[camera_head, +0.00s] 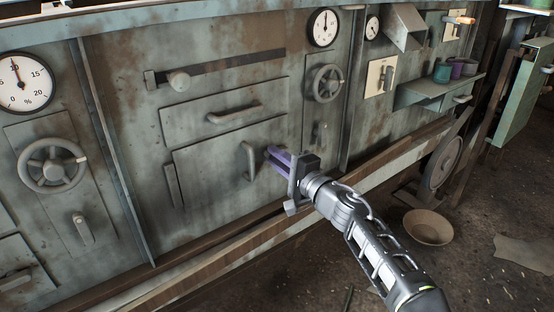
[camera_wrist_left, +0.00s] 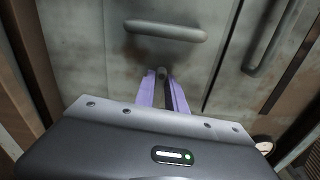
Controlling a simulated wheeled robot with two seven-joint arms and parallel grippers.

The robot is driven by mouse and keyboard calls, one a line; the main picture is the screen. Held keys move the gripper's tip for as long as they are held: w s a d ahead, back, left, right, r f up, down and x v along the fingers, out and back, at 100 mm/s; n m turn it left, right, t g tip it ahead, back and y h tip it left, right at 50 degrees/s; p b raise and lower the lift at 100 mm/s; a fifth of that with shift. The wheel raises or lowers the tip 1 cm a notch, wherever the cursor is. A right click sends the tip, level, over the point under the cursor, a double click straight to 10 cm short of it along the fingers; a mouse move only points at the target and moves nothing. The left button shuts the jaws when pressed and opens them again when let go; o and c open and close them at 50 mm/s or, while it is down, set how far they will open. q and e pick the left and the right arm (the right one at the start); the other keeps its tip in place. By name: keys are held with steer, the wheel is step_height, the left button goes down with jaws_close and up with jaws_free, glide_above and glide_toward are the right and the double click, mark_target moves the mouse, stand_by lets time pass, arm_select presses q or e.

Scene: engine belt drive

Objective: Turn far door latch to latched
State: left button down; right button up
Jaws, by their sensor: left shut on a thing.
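The lower door (camera_head: 215,168) in the green metal wall has an upright bar handle (camera_head: 249,160) near its right side. My left gripper (camera_head: 270,152) has purple fingers and sits just right of that handle, close to the wall. In the left wrist view the purple fingers (camera_wrist_left: 163,88) are shut on a small grey piece (camera_wrist_left: 162,72), which looks like the far door latch. Most of it is hidden by the fingers, so I cannot tell its angle. A bar handle (camera_wrist_left: 165,30) lies just beyond the fingertips there. My right gripper is not in view.
A handwheel (camera_head: 325,83) and a small lever (camera_head: 320,133) are up and right of my gripper. A drawer-like panel with a handle (camera_head: 234,113) is above the door. A ledge (camera_head: 205,262) runs below. A bowl (camera_head: 428,228) stands on the floor at right.

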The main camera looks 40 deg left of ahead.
arm_select(q)
steer(key=shift+f+n, duration=0.15)
steer(key=shift+n, duration=0.35)
steer(key=c, duration=1.4)
jaws_free()
steer(key=shift+d, duration=0.1)
steer(key=p+v, duration=0.1)
steer(key=v, duration=0.6)
steer(key=shift+s+d+p, duration=0.15)
steer(key=shift+d+p, duration=0.1)
steer(key=shift+p, duration=0.1)
